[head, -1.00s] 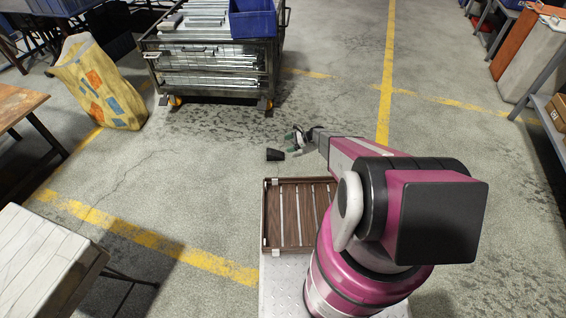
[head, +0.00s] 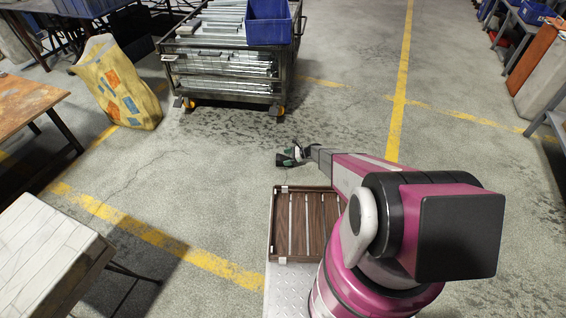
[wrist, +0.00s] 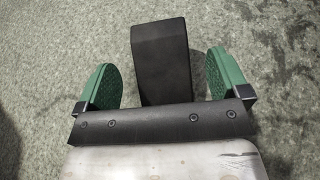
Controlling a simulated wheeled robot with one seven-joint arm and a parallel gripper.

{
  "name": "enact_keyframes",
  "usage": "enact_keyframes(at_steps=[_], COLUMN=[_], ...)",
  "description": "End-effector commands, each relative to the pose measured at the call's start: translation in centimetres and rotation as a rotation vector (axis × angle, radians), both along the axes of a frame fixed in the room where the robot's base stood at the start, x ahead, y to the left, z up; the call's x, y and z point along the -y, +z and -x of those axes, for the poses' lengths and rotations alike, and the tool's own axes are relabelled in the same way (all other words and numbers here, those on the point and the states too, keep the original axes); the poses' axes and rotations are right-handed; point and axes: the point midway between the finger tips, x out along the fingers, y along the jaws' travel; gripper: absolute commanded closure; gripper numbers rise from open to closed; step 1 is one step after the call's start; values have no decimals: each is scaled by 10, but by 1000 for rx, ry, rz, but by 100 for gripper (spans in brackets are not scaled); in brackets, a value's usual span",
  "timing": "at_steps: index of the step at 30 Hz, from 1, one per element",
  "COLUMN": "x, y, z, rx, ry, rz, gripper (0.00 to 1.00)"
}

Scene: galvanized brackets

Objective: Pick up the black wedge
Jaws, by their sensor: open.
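The black wedge (wrist: 160,55) lies on the concrete floor and shows in the wrist view between the two green-padded fingers. My gripper (wrist: 164,76) is open, with a finger on each side of the wedge and a visible gap to each. The near end of the wedge is hidden behind the gripper's dark front edge. In the head view my gripper (head: 290,157) is low over the floor, beyond the wooden tray on my base. There the wedge is too small and dark to tell apart from the fingers.
A metal cage cart (head: 232,75) with galvanized parts and a blue bin (head: 269,24) stands beyond the gripper. A yellow bag (head: 117,85) stands left of it. A table (head: 42,255) is at the lower left. The floor around the gripper is clear.

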Motion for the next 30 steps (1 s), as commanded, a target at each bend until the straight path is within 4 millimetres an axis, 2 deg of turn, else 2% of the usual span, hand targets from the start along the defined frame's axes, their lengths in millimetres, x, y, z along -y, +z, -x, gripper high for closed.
enact_keyframes(at_steps=[5,12,17,18,19,26,30], x=[-21,-22,-22,-22,-22,-22,-22], y=[-9,-10,-9,-9,-9,-8,1], z=[0,0,0,0,0,0,1], rx=[1,1,1,1,1,1,2], ry=[1,0,0,0,0,0,1], rz=[0,0,0,0,0,-1,-1], gripper=[6,6,58,72,75,75,75])
